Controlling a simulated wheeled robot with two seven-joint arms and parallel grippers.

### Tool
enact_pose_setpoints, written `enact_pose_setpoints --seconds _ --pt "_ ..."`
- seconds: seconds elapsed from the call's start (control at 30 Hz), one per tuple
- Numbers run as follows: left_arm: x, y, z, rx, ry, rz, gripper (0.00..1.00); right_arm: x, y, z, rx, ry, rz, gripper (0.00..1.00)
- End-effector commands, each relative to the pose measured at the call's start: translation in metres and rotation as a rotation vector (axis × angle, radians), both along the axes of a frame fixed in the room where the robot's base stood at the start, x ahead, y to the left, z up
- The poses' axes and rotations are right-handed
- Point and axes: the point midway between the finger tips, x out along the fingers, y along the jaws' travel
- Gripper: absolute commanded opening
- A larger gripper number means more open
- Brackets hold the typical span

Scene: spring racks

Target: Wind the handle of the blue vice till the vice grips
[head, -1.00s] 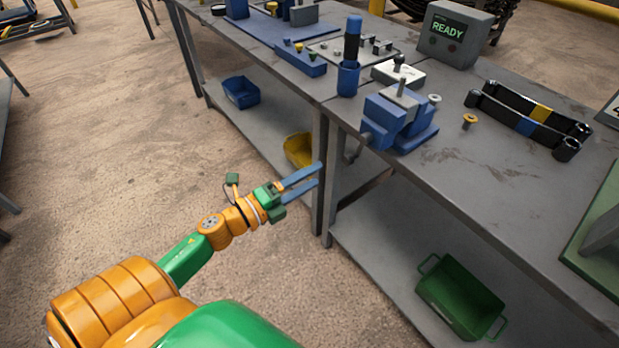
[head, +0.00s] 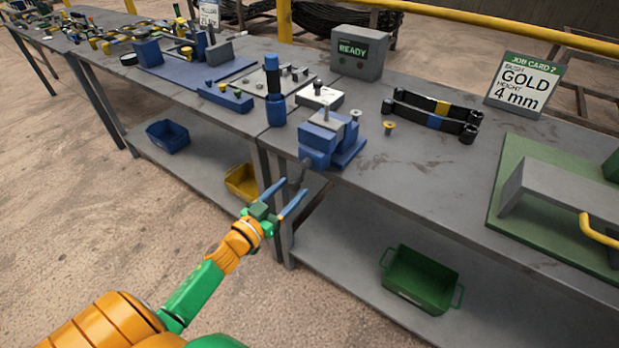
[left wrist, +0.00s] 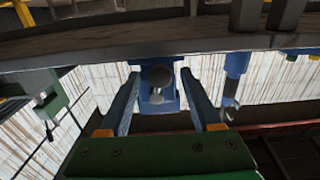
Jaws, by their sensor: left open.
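In the left wrist view, the blue vice (left wrist: 158,103) shows between the open fingers (left wrist: 160,77), with a round grey end facing me. I cannot tell whether the fingers touch it. My right gripper is not in view.
A READY box (head: 357,53) and job card (head: 524,85) stand behind. A green bin (head: 420,280) sits on the lower shelf.

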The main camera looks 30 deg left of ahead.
Motion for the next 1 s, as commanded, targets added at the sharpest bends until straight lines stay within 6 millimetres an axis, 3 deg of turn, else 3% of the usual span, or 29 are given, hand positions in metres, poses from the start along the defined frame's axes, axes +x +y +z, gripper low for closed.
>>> enact_pose_setpoints --seconds 0.1,0.3,0.6,0.67,0.83,0.87,1.0 --pt "0.023 -0.002 0.000 0.003 -0.003 0.000 0.65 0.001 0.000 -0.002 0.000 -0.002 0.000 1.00" --pt "0.047 -0.004 0.000 0.005 -0.001 0.000 0.65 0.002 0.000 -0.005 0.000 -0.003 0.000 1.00" --pt "0.052 -0.004 0.000 0.006 0.000 -0.001 0.65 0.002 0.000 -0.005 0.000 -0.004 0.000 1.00" --pt "0.052 -0.004 0.000 0.007 -0.001 -0.001 0.51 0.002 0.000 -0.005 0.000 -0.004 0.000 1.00" --pt "0.051 -0.004 0.000 0.007 -0.001 -0.001 0.05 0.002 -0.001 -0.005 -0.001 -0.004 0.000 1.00" --pt "0.051 -0.004 0.000 0.007 -0.001 -0.001 0.00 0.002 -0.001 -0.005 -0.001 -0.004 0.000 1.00" --pt "0.051 -0.004 0.000 0.009 -0.001 -0.001 0.00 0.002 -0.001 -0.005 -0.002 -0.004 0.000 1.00"
